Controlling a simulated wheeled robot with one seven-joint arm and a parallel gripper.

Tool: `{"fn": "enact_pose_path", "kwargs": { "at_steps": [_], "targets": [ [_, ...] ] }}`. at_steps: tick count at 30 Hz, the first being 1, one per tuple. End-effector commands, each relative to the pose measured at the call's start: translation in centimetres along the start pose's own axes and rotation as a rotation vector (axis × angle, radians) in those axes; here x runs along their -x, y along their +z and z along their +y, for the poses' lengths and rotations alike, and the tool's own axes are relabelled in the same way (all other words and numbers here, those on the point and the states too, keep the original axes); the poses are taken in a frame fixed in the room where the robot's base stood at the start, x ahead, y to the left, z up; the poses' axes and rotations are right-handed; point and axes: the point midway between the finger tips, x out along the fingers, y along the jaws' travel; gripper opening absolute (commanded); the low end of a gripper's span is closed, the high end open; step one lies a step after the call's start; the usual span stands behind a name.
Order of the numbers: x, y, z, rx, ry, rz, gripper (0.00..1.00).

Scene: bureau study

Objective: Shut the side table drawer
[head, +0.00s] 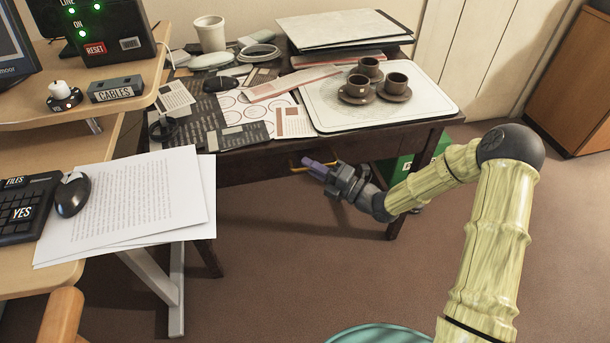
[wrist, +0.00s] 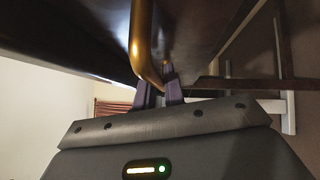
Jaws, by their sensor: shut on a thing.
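The side table (head: 432,122) is dark wood and stands behind the desk. Its drawer front (head: 255,168) is dark, under the tabletop edge; how far it stands out is hard to tell from here. The brass drawer handle (head: 297,168) shows beside my gripper (head: 312,166), partly hidden by the purple fingers. In the wrist view the curved handle (wrist: 143,45) runs down between the fingers of my gripper (wrist: 160,92), which are shut on it. The dark drawer front fills the upper part of that view.
A white tray (head: 425,108) with several brown cups stands on the side table near its front edge, beside papers and a white cup (head: 209,33). A green box (head: 405,165) is under the table. The desk with papers (head: 130,205) is at left.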

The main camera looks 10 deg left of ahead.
Motion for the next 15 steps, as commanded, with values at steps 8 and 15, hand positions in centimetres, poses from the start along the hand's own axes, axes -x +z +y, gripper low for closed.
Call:
{"fn": "enact_pose_path", "kwargs": {
  "at_steps": [8,15],
  "targets": [
    [-0.05,0.66,-0.11,0.003,-0.004,-0.012,0.00],
    [-0.09,0.57,-0.08,0.003,-0.003,-0.010,0.32]
  ]
}}
